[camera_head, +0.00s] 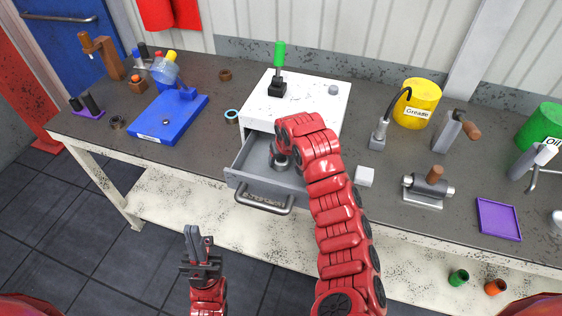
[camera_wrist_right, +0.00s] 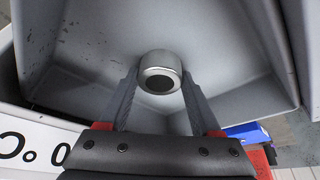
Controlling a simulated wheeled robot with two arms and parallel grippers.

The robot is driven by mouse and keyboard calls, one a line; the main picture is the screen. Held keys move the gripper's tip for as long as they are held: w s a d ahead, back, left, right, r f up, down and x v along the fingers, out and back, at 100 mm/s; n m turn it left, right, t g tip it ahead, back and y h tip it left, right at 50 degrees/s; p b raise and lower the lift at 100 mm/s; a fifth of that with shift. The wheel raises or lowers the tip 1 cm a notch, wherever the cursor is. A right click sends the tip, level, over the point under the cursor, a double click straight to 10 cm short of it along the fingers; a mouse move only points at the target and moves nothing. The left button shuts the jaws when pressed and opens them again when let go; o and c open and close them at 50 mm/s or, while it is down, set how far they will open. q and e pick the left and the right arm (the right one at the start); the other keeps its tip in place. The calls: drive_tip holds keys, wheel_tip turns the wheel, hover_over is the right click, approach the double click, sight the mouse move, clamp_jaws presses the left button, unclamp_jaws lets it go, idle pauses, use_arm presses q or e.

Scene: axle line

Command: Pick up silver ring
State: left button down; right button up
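The silver ring (camera_wrist_right: 160,72) is a short, thick metal ring with a dark hole, inside a grey open drawer (camera_wrist_right: 235,102). My right gripper (camera_wrist_right: 160,80) has its fingers apart, one on each side of the ring, with the tips close to it. I cannot tell whether they touch it. In the head view my right arm reaches into the drawer (camera_head: 238,172), and the hand largely hides the ring. My left gripper (camera_head: 196,240) is in front of the bench, away from the drawer, with its two fingers close together. Nothing shows in it.
The drawer belongs to a white box (camera_head: 320,117) with a green-handled lever on top. A blue stand (camera_head: 180,118) is to its left; a white block (camera_head: 364,176), metal fixtures and a yellow grease can (camera_head: 416,100) are to its right. The drawer walls surround the right hand closely.

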clamp_jaws()
drive_tip(key=shift+r, duration=0.2)
